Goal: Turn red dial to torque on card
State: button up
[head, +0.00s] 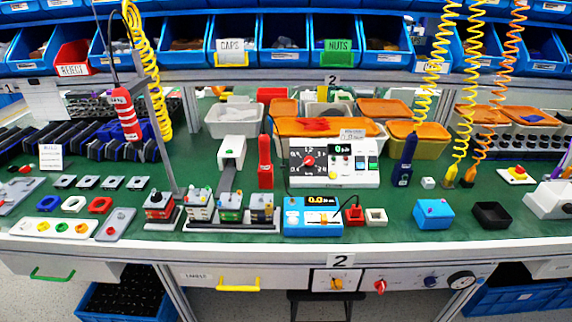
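A white control box (334,163) stands at the middle of the green bench. A red dial (309,161) with a dark scale around it is on the left of its face; its exact setting is too small to read. A second red knob (380,286) is on the panel under the bench's front edge. A small white card (51,157) stands upright at the left of the bench, its print too small to read. A blue meter (312,216) with a lit display sits in front of the control box. My gripper is not in view.
A red tool (127,115) hangs from a stand at the left. Several coloured tools hang on coiled cords at the right. Small block assemblies (230,207) stand left of the blue meter. Orange-lidded bins (405,133) are behind. The green bench right of the control box has some free room.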

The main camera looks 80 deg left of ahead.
aim_at(309, 161)
jog(key=u, duration=2.45)
